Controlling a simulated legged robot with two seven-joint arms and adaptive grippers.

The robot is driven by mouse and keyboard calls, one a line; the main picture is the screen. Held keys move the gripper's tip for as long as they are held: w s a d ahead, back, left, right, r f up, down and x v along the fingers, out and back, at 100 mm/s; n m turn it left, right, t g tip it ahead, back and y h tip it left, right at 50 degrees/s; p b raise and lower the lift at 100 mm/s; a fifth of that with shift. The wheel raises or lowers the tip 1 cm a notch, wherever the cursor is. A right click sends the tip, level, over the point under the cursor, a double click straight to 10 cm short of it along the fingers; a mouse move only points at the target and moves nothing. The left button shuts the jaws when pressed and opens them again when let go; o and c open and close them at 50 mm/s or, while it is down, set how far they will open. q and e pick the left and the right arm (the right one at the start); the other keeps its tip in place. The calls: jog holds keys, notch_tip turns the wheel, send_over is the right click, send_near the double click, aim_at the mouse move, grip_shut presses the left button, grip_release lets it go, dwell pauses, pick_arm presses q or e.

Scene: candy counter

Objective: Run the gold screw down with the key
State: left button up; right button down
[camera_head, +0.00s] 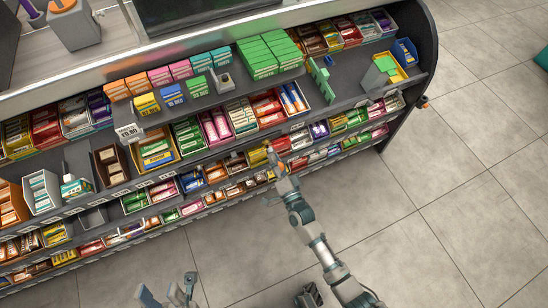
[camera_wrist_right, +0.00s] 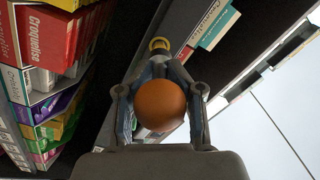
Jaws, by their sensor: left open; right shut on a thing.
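My right gripper (camera_head: 272,158) reaches up to the front of the candy shelves in the head view. In the right wrist view it (camera_wrist_right: 159,75) is shut on the key, whose round orange end (camera_wrist_right: 161,104) sits between the fingers. A small gold ring-like part (camera_wrist_right: 160,44), apparently the gold screw, shows just beyond the fingertips, in line with the key. Whether key and screw touch cannot be told, as the orange end and fingers hide the place between. My left gripper (camera_head: 172,293) is open and empty, low over the floor at the bottom of the head view.
Candy shelves (camera_head: 190,150) with several rows of boxes fill the left and middle. Red boxes (camera_wrist_right: 60,30) and a shelf edge (camera_wrist_right: 235,85) lie close to the right gripper. The tiled floor (camera_head: 450,220) at the right is clear.

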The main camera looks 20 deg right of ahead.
jog(key=shift+s+f+p, duration=0.1)
jog(key=shift+s+p, duration=0.35)
jog(key=shift+s, duration=0.75)
jog(key=shift+s+f, duration=0.25)
jog(key=shift+s, duration=0.8)
